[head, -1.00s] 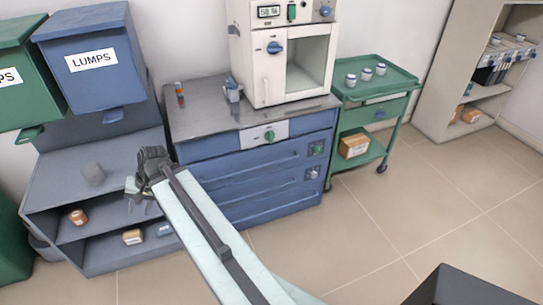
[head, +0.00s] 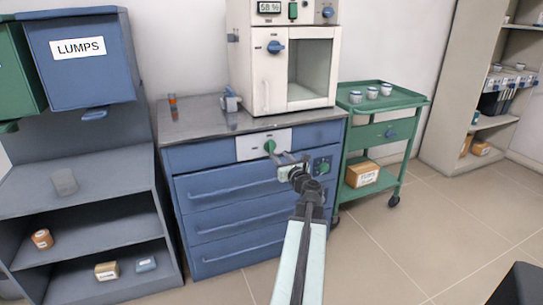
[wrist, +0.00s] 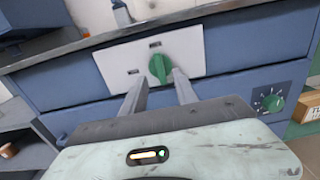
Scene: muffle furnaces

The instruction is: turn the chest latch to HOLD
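The chest latch (head: 270,146) is a green knob on a white plate on the top front of the blue drawer chest (head: 222,190). In the wrist view the latch (wrist: 159,68) stands roughly upright, with one small dark label above it and one to its left, both too small to read. My gripper (head: 291,158) is in front of the chest, a little right of the latch in the head view. In the wrist view my gripper (wrist: 160,82) is open, its two fingers apart and pointing at the latch. I see no clear contact.
A second green dial (wrist: 270,103) sits on a dark panel to the right. A white furnace (head: 270,85) stands on the chest's metal top. A green cart (head: 385,105) with several jars is at the right, and grey shelves (head: 85,205) at the left.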

